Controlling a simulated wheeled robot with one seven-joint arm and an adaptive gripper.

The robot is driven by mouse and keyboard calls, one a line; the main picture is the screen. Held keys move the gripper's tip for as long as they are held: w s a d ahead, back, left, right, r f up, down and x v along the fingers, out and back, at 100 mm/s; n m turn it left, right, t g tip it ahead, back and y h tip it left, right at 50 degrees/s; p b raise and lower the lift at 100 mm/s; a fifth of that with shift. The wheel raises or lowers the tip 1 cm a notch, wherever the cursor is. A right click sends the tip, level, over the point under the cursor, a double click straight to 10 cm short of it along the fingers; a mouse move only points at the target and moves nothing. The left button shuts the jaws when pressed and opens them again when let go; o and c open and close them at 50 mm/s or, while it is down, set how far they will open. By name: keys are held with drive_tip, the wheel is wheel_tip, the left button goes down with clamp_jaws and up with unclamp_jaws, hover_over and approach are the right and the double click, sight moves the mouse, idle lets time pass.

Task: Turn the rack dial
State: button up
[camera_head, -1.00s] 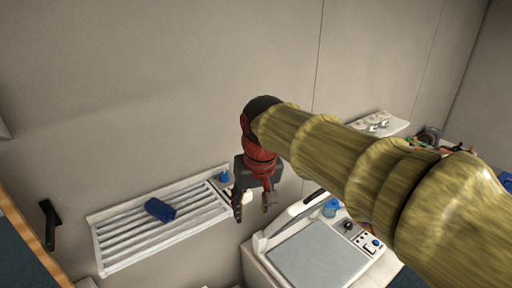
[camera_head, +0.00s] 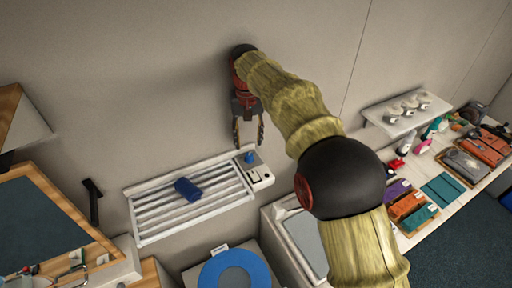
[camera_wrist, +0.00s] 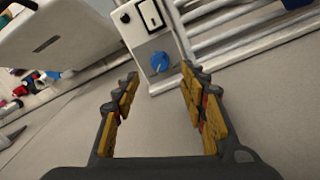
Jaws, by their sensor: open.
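The rack dial (camera_head: 250,157) is a small blue knob on the white control box at the right end of the wall rack (camera_head: 150,222). In the wrist view the dial (camera_wrist: 159,62) sits on the box face beyond the fingertips, a little above the gap between them. My gripper (camera_head: 249,143) hangs just above the dial in the head view, fingers pointing down. In the wrist view my gripper (camera_wrist: 160,78) is open and empty, its yellow-padded fingers apart. No contact with the dial is visible.
A rolled blue towel (camera_head: 187,189) lies on the rack slats. A white shelf (camera_head: 405,112) with cups and a table with several coloured items stand to the right. A blue round-topped thing (camera_head: 234,270) is below the rack. The wall around my gripper is clear.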

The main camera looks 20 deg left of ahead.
sight(249, 155)
wheel_tip(249, 155, down, 7)
drive_tip(key=shift+r+p, duration=0.1)
drive_tip(key=shift+p, duration=0.55)
drive_tip(key=shift+c, duration=0.7)
clamp_jaws()
